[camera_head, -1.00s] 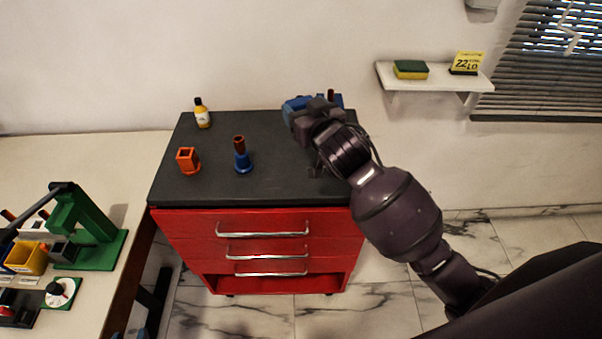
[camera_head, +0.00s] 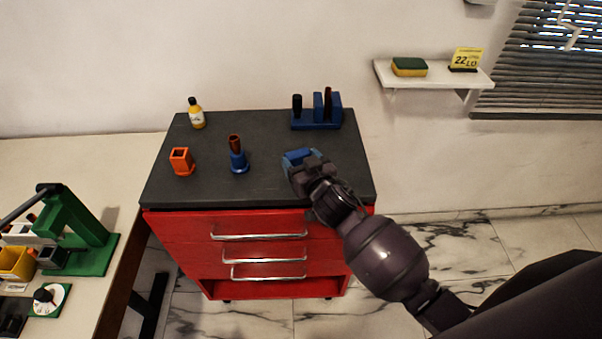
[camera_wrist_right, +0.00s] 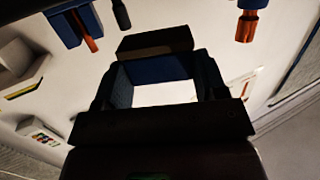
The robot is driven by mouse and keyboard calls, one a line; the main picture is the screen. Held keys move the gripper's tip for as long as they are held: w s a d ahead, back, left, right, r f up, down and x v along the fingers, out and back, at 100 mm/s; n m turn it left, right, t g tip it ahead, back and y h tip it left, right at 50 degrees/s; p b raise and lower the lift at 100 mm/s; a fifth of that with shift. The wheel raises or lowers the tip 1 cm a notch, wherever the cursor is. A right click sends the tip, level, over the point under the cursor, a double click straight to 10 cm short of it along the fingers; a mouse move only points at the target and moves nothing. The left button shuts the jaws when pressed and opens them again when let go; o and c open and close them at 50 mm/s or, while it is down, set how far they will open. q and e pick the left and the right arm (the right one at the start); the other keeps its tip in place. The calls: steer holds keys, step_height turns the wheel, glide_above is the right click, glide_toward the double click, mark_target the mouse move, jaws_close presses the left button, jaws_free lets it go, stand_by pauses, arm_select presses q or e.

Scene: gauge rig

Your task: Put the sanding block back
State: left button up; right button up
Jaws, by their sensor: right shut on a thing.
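My right gripper (camera_head: 302,164) is over the front right part of the dark cabinet top (camera_head: 215,189). It is shut on a blue block with a dark face, which I take to be the sanding block (camera_head: 299,156). In the right wrist view the block (camera_wrist_right: 155,68) sits between the two fingers of the gripper (camera_wrist_right: 160,85). A blue rack (camera_head: 316,126) stands at the back right of the cabinet top, apart from the gripper, with a dark handle and a brown piece upright in it. My left gripper is not in view.
On the cabinet top stand a yellow bottle (camera_head: 197,117), an orange square holder (camera_head: 182,161) and a blue holder with a brown piece (camera_head: 238,160). A wall shelf (camera_head: 435,78) bears a sponge (camera_head: 409,67). A green press (camera_head: 85,235) is on the left bench.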

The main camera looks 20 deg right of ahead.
steer(key=shift+f+b, duration=0.45)
steer(key=shift+f, duration=1.55)
steer(key=shift+f, duration=0.1)
steer(key=o, duration=1.1)
